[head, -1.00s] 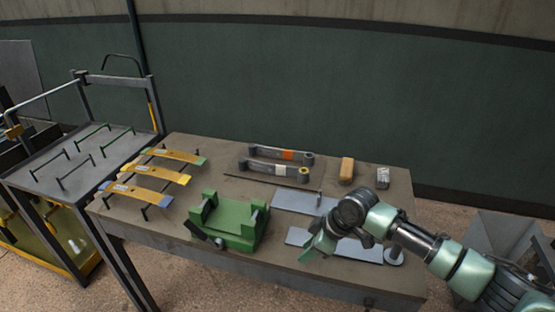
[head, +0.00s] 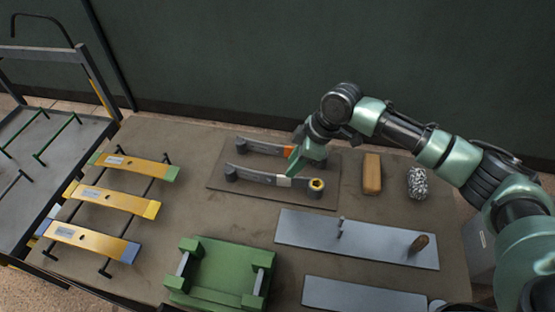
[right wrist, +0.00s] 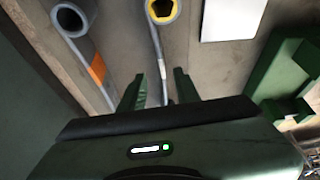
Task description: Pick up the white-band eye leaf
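The white-band eye leaf (head: 255,177) is a grey bar with rolled ends, a white band and a yellow-lined eye at its right end. It lies on a dark mat in the head view, and its yellow-lined eye (right wrist: 161,9) shows at the top of the right wrist view. My right gripper (head: 294,162) is over the leaf close to the white band. In the right wrist view its two green fingers (right wrist: 161,88) stand apart with the leaf's bar running between them. Contact cannot be told. My left gripper is not in view.
A similar leaf with an orange band (head: 263,147) lies just behind. A tan block (head: 372,174) and a speckled block (head: 417,183) stand to the right. A green fixture (head: 222,275), grey plates (head: 375,245) and a rack of yellow leaves (head: 115,201) are nearer or left.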

